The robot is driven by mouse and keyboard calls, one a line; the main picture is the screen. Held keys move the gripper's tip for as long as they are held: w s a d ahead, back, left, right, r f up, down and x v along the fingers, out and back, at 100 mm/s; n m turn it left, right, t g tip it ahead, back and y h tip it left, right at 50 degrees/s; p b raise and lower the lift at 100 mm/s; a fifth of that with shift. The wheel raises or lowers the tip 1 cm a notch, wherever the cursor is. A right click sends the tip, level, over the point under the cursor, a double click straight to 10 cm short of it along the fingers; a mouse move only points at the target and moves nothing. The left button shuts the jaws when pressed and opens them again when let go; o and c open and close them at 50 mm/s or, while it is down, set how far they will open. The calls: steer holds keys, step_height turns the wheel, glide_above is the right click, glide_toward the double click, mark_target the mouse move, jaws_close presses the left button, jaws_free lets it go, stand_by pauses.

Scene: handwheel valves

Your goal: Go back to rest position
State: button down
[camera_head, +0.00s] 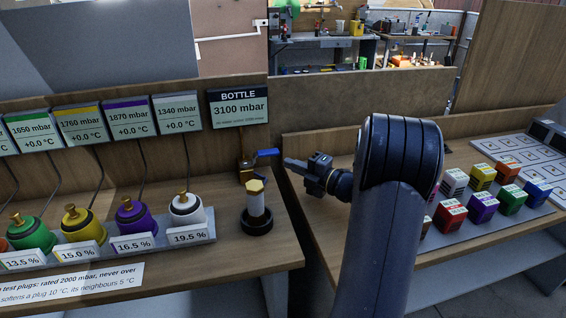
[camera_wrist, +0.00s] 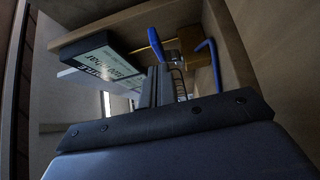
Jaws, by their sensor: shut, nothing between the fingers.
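My gripper (camera_head: 288,163) is shut and empty. Its thin fingertips point left, just right of and slightly below the blue lever handle (camera_head: 266,153) of a small valve at the back of the left bench. I cannot tell from this view whether they touch. In the wrist view the closed dark fingers (camera_wrist: 158,85) reach up the middle. A blue handle (camera_wrist: 166,34) shows beyond their tips beside a brass-coloured part, and a second blue bar (camera_wrist: 209,62) shows to the right. My arm stands bent in the middle of the head view.
The left bench holds a capped cylinder (camera_head: 256,207) in a black base, several coloured plugs and the BOTTLE display (camera_head: 237,108) reading 3100 mbar. The right bench (camera_head: 317,213) carries several coloured blocks beside my arm. A wooden back panel (camera_head: 340,100) stands behind.

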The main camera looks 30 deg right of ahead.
mark_target(269, 155)
steer(key=shift+v, duration=1.55)
steer(key=shift+a, duration=0.15)
steer(key=x, duration=0.6)
steer(key=shift+w+a, duration=0.15)
steer(key=shift+w, duration=0.25)
steer(key=shift+w+a+r+p, duration=0.15)
steer(key=shift+r+p, duration=0.1)
steer(key=shift+p, duration=0.4)
steer(key=shift+s+a+h+p, duration=0.3)
steer(key=shift+s+a+p, duration=0.15)
steer(key=shift+p, duration=0.3)
steer(key=shift+s+a+f+m+t+h, duration=0.25)
steer(key=shift+m+t+h, duration=0.15)
steer(key=shift+m+h, duration=0.2)
steer(key=shift+w+d, duration=0.1)
